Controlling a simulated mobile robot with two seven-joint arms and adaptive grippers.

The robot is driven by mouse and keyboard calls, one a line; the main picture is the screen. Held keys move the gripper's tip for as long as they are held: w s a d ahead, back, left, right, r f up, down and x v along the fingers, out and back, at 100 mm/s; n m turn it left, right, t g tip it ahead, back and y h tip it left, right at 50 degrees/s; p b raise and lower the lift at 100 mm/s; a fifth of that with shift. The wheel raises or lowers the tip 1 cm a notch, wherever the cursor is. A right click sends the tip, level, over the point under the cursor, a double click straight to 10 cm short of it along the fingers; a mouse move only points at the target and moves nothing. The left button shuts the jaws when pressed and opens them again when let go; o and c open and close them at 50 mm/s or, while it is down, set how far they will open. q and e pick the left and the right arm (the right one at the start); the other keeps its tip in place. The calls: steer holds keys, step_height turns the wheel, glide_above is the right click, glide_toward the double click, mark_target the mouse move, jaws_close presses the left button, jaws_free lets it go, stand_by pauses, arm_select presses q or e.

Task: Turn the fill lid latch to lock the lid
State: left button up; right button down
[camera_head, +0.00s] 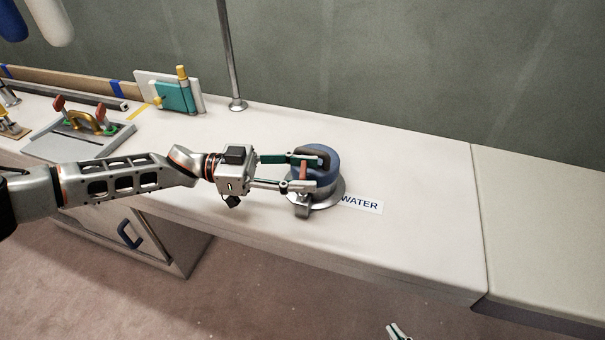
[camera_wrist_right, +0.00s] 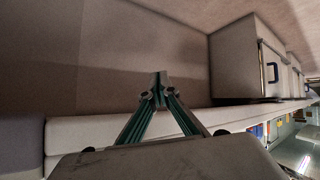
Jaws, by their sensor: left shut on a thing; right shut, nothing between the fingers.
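The fill lid (camera_head: 325,176) is a round blue cap with a dark raised grip on top, seated on a metal ring on the white counter in the head view. A small grey metal latch piece (camera_head: 302,208) sticks out at the ring's front edge. The fingers hide part of the lid. My right gripper (camera_head: 397,332) shows only its tip at the bottom edge; in the right wrist view (camera_wrist_right: 160,82) it is shut and empty.
A "WATER" label (camera_head: 362,204) lies right of the lid. A metal post (camera_head: 231,60) stands behind. A grey plate with red-handled clamps (camera_head: 85,128) and a teal block (camera_head: 175,96) sit at left. The counter right of the label is clear.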

arm_select(q)
steer(key=shift+f+m+g+b, duration=0.35)
steer(key=shift+m+g+b, duration=0.25)
steer(key=shift+g, duration=0.4)
steer(key=shift+r+m+g+y+b, duration=0.15)
steer(key=shift+m+g+y+b, duration=0.2)
steer(key=shift+g, duration=0.25)
steer(key=shift+r, duration=0.1)
arm_select(e)
steer(key=shift+s+a+f, duration=0.1)
steer(key=shift+a+f, duration=0.35)
steer(key=shift+f, duration=0.05)
arm_select(q)
steer(key=shift+r+m+g, duration=0.25)
steer(key=shift+m+g, duration=0.1)
steer(key=shift+g, duration=0.05)
arm_select(e)
steer(key=shift+r, duration=0.15)
arm_select(q)
steer(key=o, duration=1.1)
steer(key=shift+o, duration=0.2)
steer(key=shift+w, duration=0.1)
